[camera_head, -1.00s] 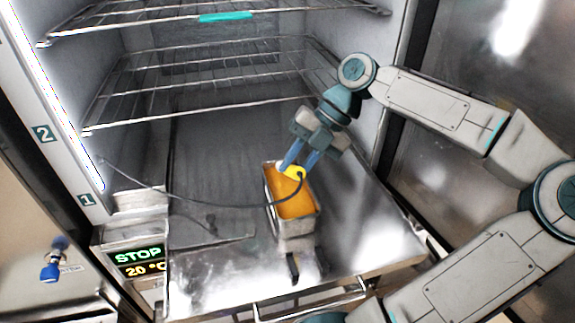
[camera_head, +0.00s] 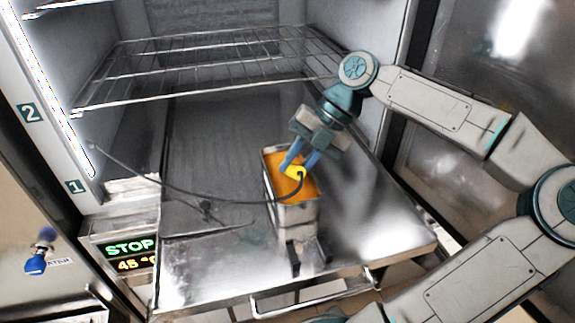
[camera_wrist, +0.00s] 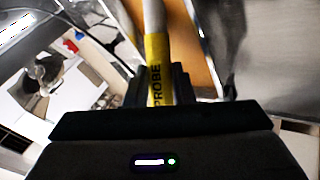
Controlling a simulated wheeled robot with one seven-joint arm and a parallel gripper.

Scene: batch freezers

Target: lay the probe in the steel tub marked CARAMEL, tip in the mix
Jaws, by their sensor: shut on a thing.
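My gripper (camera_head: 300,160) is shut on the yellow handle of the probe (camera_head: 295,172), over the steel tub (camera_head: 298,216). In the wrist view the handle (camera_wrist: 157,65) reads PROBE and stands between my dark fingers (camera_wrist: 160,88). A dark cable runs from the probe to the left cabinet wall. The tub is narrow and holds orange mix (camera_head: 305,192); no CARAMEL marking is readable. The probe's tip is hidden, so I cannot tell whether it touches the mix.
The tub stands on a steel shelf (camera_head: 200,280) with a front handle (camera_head: 315,299). A wire rack (camera_head: 200,66) hangs above, behind my gripper. The display (camera_head: 130,256) reads STOP and about 45 °C. The shelf left of the tub is mostly clear, apart from the cable.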

